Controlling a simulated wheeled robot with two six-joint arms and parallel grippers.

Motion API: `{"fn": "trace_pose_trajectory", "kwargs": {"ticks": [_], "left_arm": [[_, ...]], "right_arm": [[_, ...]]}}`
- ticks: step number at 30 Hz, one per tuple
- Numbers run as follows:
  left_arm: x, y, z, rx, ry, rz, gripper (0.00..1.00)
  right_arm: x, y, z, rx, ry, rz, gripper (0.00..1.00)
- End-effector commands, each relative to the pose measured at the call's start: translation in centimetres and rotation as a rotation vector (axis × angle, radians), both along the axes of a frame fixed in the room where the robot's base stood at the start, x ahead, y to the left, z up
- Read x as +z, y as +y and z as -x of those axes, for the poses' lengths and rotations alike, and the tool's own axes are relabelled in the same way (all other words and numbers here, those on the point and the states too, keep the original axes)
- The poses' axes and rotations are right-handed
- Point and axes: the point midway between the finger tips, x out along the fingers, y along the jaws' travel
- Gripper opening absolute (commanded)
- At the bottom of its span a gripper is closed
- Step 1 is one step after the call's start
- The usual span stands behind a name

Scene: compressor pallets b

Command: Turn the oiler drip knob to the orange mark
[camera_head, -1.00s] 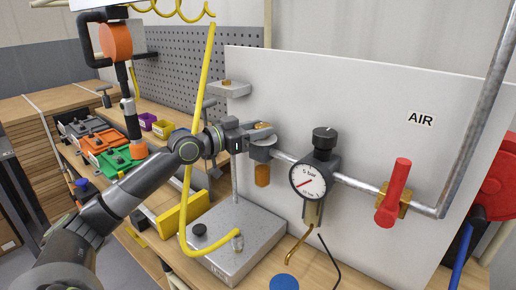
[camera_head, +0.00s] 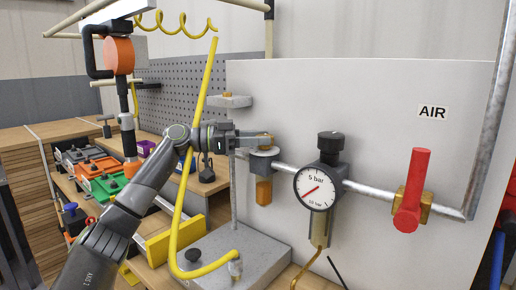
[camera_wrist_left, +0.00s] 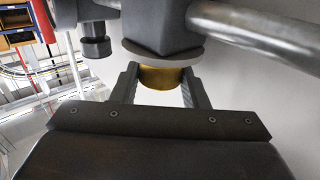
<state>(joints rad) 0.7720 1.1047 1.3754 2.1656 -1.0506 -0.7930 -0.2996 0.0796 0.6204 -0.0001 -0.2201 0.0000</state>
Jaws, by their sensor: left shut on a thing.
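The oiler hangs on the steel pipe in front of the white panel, its amber bowl (camera_head: 264,190) below. The oiler's brass drip knob sits above a pale round disc (camera_head: 264,152). In the left wrist view the brass knob (camera_wrist_left: 163,77) lies between the two fingers, against the grey disc (camera_wrist_left: 162,53). My left gripper (camera_head: 262,141) comes in from the left and is shut on the knob. Its fingers hide much of the knob in the head view. I cannot make out the orange mark. My right gripper is not in view.
A pressure gauge (camera_head: 318,188) on the regulator stands right of the oiler, then a red valve handle (camera_head: 412,190) on the pipe. A yellow hose (camera_head: 182,210) runs close by my left arm. A grey metal base (camera_head: 222,254) stands below.

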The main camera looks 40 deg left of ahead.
Motion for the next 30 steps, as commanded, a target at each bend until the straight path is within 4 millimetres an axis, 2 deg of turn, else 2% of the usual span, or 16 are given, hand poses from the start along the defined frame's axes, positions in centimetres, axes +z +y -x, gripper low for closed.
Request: {"fn": "trace_pose_trajectory", "kwargs": {"ticks": [4,15,30], "left_arm": [[0.2,0.1,-0.3,-0.121,0.001,0.007,0.18],[0.3,0.2,-0.6,-0.351,0.001,0.003,0.18],[0.0,0.3,-0.8,-0.492,0.004,-0.001,0.18]], "right_arm": [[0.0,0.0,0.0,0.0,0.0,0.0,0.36],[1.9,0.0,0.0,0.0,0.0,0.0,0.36],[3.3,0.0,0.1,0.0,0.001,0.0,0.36]]}}
